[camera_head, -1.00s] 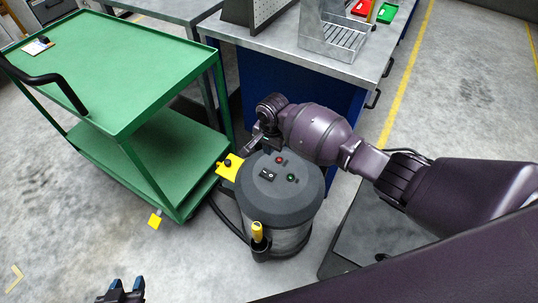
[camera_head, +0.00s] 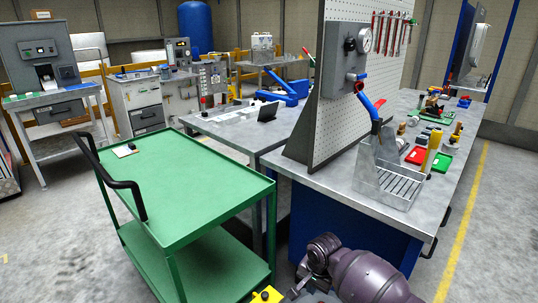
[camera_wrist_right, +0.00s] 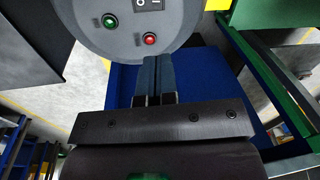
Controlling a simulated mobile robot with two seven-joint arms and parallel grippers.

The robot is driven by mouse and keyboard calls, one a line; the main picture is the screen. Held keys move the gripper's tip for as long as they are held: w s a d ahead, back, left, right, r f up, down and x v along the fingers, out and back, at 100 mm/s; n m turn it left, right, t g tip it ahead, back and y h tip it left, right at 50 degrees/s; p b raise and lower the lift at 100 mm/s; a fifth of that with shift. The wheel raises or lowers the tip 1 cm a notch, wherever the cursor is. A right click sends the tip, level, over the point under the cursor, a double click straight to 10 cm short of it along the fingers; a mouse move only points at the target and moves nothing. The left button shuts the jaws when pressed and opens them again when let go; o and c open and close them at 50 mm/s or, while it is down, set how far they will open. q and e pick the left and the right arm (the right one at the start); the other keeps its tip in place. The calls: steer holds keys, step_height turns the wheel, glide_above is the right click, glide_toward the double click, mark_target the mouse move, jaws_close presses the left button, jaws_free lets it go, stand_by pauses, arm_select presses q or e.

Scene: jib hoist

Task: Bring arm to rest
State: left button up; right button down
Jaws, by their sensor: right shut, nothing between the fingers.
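My right arm shows at the bottom of the head view, its purple wrist in front of the blue workbench. My right gripper (camera_head: 298,287) is partly visible there at the lower edge. In the right wrist view, the right gripper's fingers (camera_wrist_right: 157,75) are pressed together with nothing between them. They point at the round grey machine top (camera_wrist_right: 140,45) with a green button (camera_wrist_right: 109,21), a red button (camera_wrist_right: 149,39) and a rocker switch (camera_wrist_right: 149,4). Whether the fingertips touch it I cannot tell. My left gripper is out of view.
A green cart (camera_head: 185,187) stands left of my right arm. The workbench (camera_head: 335,183) ahead carries a pegboard (camera_head: 342,75), a wire-grid metal holder (camera_head: 390,183) and small trays. A yellow tab (camera_head: 267,295) shows at the bottom edge. Open floor (camera_head: 60,235) lies at left.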

steer(key=w+a+r+n+t+y, duration=0.3)
steer(key=w+a+r+n+t, duration=0.25)
steer(key=r+n, duration=0.25)
steer(key=s+d+r+n+t+y, duration=0.2)
steer(key=s+r+n+t, duration=0.1)
steer(key=s+t, duration=0.2)
steer(key=s+d+f+h, duration=0.2)
steer(key=s+d+f, duration=0.2)
steer(key=s, duration=0.6)
steer(key=s+d+f+m+h, duration=0.1)
steer(key=s+d+f+h, duration=0.1)
steer(key=s+d+f, duration=0.2)
steer(key=s+d+f+m+h, duration=0.1)
steer(key=s+d+f, duration=0.2)
steer(key=s+d, duration=0.6)
steer(key=s, duration=0.8)
steer(key=shift+s+f+h, duration=0.35)
steer(key=shift+f+h, duration=0.05)
steer(key=shift+a+g, duration=0.1)
steer(key=shift+g, duration=0.15)
